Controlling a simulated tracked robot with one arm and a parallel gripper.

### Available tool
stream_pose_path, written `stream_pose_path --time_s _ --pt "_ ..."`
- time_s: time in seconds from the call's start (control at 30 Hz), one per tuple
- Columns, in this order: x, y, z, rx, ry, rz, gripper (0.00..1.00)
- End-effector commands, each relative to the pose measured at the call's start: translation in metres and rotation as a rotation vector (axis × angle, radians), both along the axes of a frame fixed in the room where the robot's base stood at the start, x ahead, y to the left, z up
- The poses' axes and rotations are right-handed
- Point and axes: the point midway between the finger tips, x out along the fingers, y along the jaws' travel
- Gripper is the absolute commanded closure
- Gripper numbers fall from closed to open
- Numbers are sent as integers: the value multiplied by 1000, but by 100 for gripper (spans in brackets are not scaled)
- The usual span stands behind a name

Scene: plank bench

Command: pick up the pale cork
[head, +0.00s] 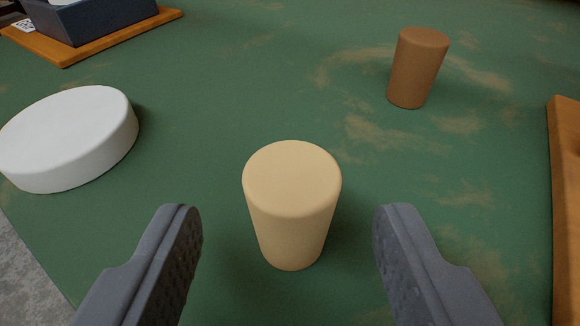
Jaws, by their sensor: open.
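The pale cork (291,206) stands upright on the green bench top, in the lower middle of the head view. It is a tapered cylinder, wider at the top. My gripper (288,222) is open, with one grey finger to the left of the cork and one to the right. There is a visible gap between each finger and the cork, and neither touches it. A darker brown cork (417,68) of similar shape stands farther back on the right.
A white round disc (68,138) lies at left. A dark blue box (92,21) stands on an orange-brown board (62,52) at the back left. A wooden piece (566,200) is at the right edge. The worn green surface (220,90) between them is clear.

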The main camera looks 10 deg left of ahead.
Motion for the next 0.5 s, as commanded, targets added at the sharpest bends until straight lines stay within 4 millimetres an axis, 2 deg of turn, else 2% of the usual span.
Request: stream_pose_path --time_s 0.17,0.5 --pt "7 1 -3 0 -1 0 49" --pt "43 9 -16 -1 0 0 49"
